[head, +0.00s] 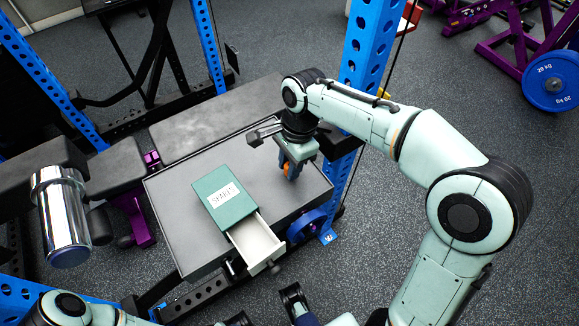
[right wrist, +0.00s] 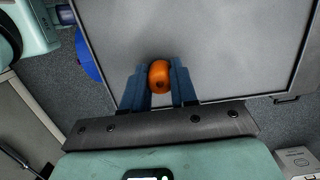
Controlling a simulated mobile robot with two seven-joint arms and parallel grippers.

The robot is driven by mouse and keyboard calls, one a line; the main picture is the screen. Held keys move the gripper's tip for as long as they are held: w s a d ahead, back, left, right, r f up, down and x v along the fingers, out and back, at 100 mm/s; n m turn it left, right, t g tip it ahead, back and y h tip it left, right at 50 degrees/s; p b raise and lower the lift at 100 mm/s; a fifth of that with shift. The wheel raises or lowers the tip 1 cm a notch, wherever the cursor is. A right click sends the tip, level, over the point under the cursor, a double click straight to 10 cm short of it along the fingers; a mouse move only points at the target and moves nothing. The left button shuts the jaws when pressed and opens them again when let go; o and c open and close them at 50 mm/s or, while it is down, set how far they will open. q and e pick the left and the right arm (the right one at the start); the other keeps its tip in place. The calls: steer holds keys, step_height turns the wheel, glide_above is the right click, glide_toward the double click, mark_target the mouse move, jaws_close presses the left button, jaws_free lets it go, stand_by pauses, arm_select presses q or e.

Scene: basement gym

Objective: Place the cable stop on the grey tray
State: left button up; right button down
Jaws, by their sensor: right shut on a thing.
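The cable stop (right wrist: 159,75) is a small orange rounded piece with a dark hole, held between the blue fingers of my right gripper (right wrist: 160,84). In the head view the cable stop (head: 287,169) shows as a bit of orange between the fingers of my right gripper (head: 290,170). The grey tray (head: 172,212) is a wide flat surface with a thin raised rim. My right gripper points down over its right part; the gap below the cable stop cannot be told. Dark parts at the bottom edge of the head view may be my left gripper (head: 268,309); its jaws are unclear.
A green box (head: 220,190) with a white label stands on the tray, its pale drawer (head: 255,243) pulled out at the front right. Bare tray lies left of and behind the box. A blue rack post (head: 368,50), a black bench pad (head: 215,118) and a chrome cylinder (head: 62,215) stand nearby.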

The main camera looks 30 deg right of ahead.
steer(key=shift+f, duration=0.5)
steer(key=shift+f, duration=0.15)
steer(key=c, duration=0.9)
jaws_free()
steer(key=r+p, duration=0.1)
steer(key=r, duration=0.3)
steer(key=d+r+p, duration=0.1)
steer(key=r, duration=0.3)
steer(key=r+p, duration=0.1)
steer(key=r, duration=0.3)
steer(key=shift+d+r+p, duration=0.1)
steer(key=shift+d+p, duration=0.2)
steer(key=shift+d, duration=0.1)
